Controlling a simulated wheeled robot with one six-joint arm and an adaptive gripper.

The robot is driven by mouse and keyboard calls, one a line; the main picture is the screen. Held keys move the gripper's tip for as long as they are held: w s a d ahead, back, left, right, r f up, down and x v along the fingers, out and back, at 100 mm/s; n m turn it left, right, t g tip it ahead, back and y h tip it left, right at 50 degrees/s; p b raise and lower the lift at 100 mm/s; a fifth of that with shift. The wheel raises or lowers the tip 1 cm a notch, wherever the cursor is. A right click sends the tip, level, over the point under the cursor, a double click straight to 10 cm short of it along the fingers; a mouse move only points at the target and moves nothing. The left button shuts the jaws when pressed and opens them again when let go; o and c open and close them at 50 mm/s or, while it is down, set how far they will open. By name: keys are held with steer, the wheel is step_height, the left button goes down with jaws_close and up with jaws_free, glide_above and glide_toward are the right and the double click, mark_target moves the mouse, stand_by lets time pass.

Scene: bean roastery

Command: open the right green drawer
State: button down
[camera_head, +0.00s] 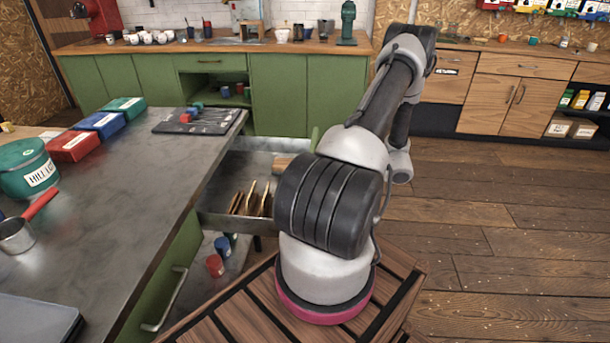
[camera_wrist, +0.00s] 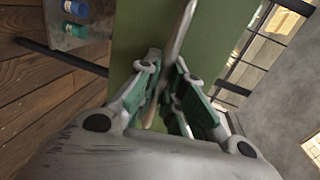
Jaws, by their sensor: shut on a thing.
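An open drawer (camera_head: 228,219) with grey metal sides sticks out from the dark metal-topped counter in the head view. It holds several flat wooden pieces, and a bit of its green front (camera_head: 314,138) shows beside my arm. In the wrist view a green front panel (camera_wrist: 135,40) fills the middle, with a bar handle (camera_wrist: 183,28) running down between the fingers. My gripper (camera_wrist: 167,92) is shut on this handle. In the head view my arm hides the gripper, the handle and the drawer's right part.
The metal counter (camera_head: 120,190) carries coloured boxes, a green tin (camera_head: 27,168), a red-handled pan (camera_head: 20,232) and a tool mat. Another bar handle (camera_head: 166,300) is on the counter's near green front. Red and blue cans (camera_head: 215,265) stand below the drawer. Wooden floor is clear at right.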

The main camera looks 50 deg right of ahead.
steer(key=shift+f+v, duration=0.2)
steer(key=shift+v, duration=0.65)
steer(key=shift+f+v, duration=0.15)
steer(key=shift+v, duration=0.75)
steer(key=shift+f, duration=0.1)
steer(key=c, duration=1.5)
jaws_free()
steer(key=v, duration=1.2)
steer(key=shift+s, duration=0.1)
